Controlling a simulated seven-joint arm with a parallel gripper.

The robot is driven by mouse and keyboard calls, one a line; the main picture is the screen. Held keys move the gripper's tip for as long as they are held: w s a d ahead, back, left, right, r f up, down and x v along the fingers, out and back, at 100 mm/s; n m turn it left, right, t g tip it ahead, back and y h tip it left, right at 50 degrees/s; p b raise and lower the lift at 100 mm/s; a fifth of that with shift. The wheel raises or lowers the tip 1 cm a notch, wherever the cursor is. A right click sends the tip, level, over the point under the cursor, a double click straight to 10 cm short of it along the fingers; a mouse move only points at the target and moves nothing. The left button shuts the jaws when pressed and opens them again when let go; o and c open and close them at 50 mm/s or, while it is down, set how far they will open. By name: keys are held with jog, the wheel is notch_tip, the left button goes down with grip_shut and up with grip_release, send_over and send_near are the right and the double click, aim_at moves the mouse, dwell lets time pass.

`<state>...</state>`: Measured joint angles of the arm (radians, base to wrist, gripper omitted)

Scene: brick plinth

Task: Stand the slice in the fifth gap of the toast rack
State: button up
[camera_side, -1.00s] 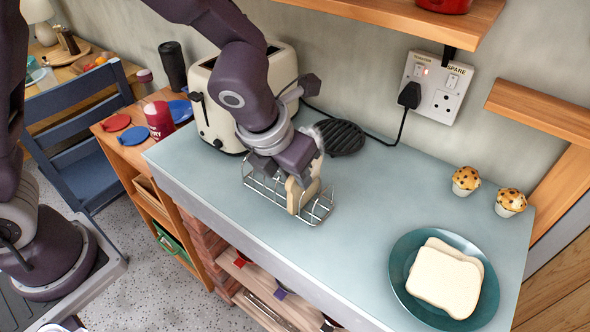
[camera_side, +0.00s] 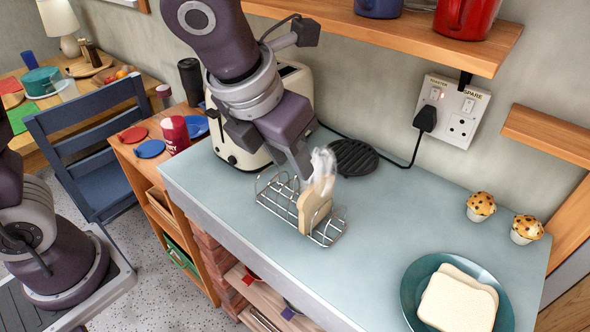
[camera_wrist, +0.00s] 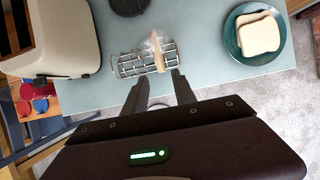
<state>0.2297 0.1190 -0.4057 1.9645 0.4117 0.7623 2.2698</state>
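A toasted slice (camera_side: 313,208) stands upright in the wire toast rack (camera_side: 272,202), toward the rack's right end; I cannot tell which gap it is in. Pale steam shows above it. In the wrist view the slice (camera_wrist: 158,63) is seen nearly edge-on in the rack (camera_wrist: 127,66), right of the middle. My gripper (camera_wrist: 157,80) is open in the wrist view, its fingertips apart with nothing between them. In the side view my gripper (camera_side: 306,168) is above the slice, and the fingers are partly hidden by the wrist and steam.
A cream toaster (camera_side: 235,150) stands behind the rack on the left. A black round grate (camera_side: 353,158) lies behind. A teal plate (camera_side: 412,290) with bread slices (camera_side: 458,302) is at the right. Two muffins (camera_side: 481,206) sit near the wall. The worktop between rack and plate is clear.

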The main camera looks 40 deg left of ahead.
jog(key=s+a+r+m, duration=0.1)
jog(key=s+a+m, duration=0.6)
jog(key=m, duration=1.1)
jog(key=s+a+r+m, duration=0.2)
jog(key=s+a+m, duration=0.5)
jog(key=m, duration=1)
jog(key=shift+s+a+m+t, duration=0.35)
jog(key=shift+s+m+t, duration=0.05)
jog(key=shift+s, duration=0.45)
jog(key=shift+r, duration=0.1)
